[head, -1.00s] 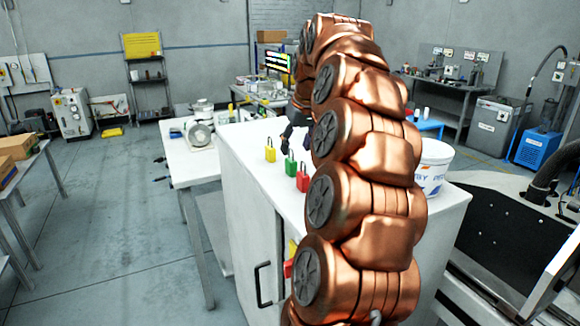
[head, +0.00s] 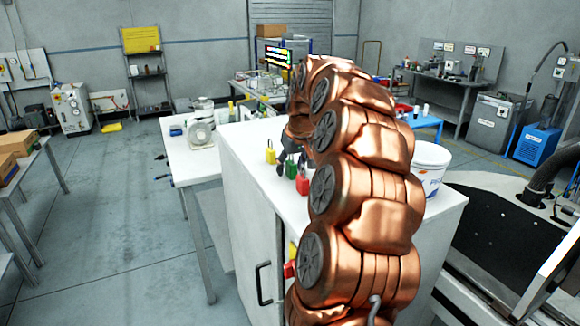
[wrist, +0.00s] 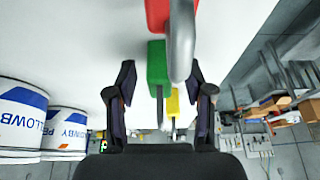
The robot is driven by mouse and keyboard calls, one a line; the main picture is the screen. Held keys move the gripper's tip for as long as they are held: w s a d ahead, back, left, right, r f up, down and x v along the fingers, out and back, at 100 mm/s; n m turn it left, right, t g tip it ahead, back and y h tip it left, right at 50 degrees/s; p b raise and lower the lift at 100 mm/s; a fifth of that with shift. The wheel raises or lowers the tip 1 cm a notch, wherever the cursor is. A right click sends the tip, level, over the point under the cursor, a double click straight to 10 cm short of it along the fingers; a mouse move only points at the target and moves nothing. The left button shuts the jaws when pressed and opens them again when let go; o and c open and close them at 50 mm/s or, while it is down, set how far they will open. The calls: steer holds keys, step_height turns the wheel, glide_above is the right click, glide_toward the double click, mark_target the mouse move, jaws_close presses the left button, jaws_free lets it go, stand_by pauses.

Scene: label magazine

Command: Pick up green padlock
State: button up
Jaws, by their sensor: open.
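The green padlock (head: 291,171) stands on the white cabinet top, partly covered by my gripper (head: 286,148) in the head view. In the wrist view my gripper (wrist: 161,70) is open, and the green padlock (wrist: 157,60) shows between its fingertips, with no visible contact. A red padlock (head: 302,185) stands nearer the head camera; in the wrist view this red padlock (wrist: 158,14) and its grey shackle partly overlap the green one. A yellow padlock (head: 270,156) stands beyond; in the wrist view the yellow padlock (wrist: 173,103) appears behind the green one.
A white bucket (head: 430,166) stands on the cabinet top (head: 247,150) to the right; the wrist view shows two labelled buckets (wrist: 18,118) at its left. A table (head: 187,165) with a machine adjoins the cabinet. The cabinet's left edge is close to the padlocks.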

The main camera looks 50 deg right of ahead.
jaws_close()
stand_by(0.4)
stand_by(0.4)
steer(key=shift+r+b, duration=0.9)
steer(key=shift+r, duration=0.85)
steer(key=shift+s+a+b, duration=0.25)
steer(key=shift+a, duration=0.4)
steer(key=shift+s+a+b, duration=0.25)
steer(key=shift+a, duration=0.4)
steer(key=s+a+r+b, duration=0.1)
steer(key=s+a+b, duration=0.2)
steer(key=a, duration=0.9)
steer(key=shift+s+a+r+b, duration=0.2)
steer(key=shift+s+b, duration=0.2)
steer(key=shift+s, duration=0.65)
